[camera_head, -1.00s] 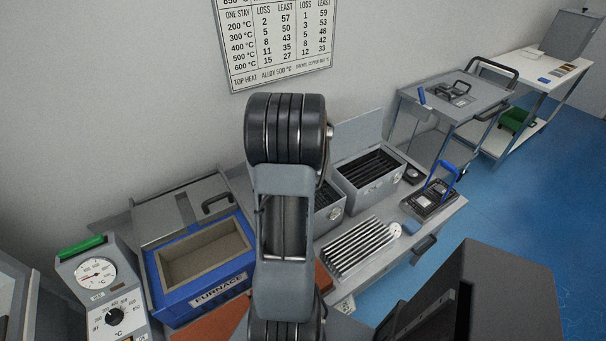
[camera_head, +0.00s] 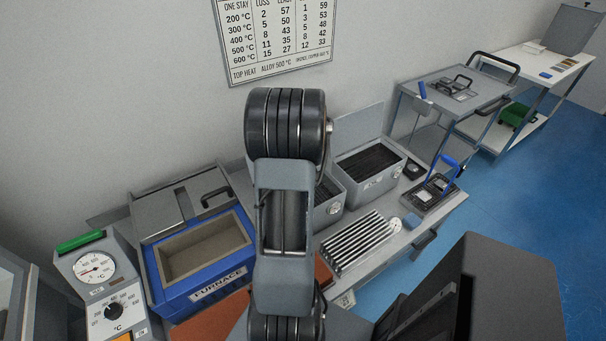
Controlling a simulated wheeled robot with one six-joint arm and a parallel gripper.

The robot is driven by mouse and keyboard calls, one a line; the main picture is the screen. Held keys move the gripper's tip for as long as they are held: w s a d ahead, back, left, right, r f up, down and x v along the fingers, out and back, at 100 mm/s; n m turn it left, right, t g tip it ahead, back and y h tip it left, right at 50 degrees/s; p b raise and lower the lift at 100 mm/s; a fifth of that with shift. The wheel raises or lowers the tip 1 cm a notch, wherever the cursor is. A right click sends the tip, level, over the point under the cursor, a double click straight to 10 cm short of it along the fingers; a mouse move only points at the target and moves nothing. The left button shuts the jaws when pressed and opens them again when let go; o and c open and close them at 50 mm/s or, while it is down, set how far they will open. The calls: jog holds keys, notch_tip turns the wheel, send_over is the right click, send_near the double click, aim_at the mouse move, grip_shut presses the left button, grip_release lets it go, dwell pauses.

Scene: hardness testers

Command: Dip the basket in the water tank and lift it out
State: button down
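Two grey metal tanks stand side by side on the bench behind my arm. The right one (camera_head: 367,186) has a raised lid and dark slats or liquid inside; I cannot tell which. The left one (camera_head: 329,213) is partly hidden by my arm. I cannot tell which of them is the water tank. A dark tray-like item with a blue handle (camera_head: 449,162) sits at the bench's right end and may be the basket. My gripper does not show; only my arm links stand in the middle of the view.
A blue furnace (camera_head: 207,287) with an open top stands left of my arm, beside a dial controller (camera_head: 113,285). A striped metal rack (camera_head: 350,240) lies on the bench front. A grey cart (camera_head: 471,97) and a white table (camera_head: 527,62) stand at the back right.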

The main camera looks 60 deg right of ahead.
jog(key=shift+r+p, duration=0.35)
jog(key=shift+r, duration=0.3)
jog(key=shift+f, duration=0.2)
jog(key=shift+f+b, duration=0.65)
jog(key=shift+f, duration=0.1)
jog(key=shift+r, duration=0.3)
jog(key=shift+r+p, duration=0.65)
jog(key=shift+p, duration=0.05)
jog(key=shift+f, duration=0.25)
jog(key=shift+f+b, duration=0.65)
jog(key=shift+f, duration=0.05)
jog(key=shift+r, duration=0.2)
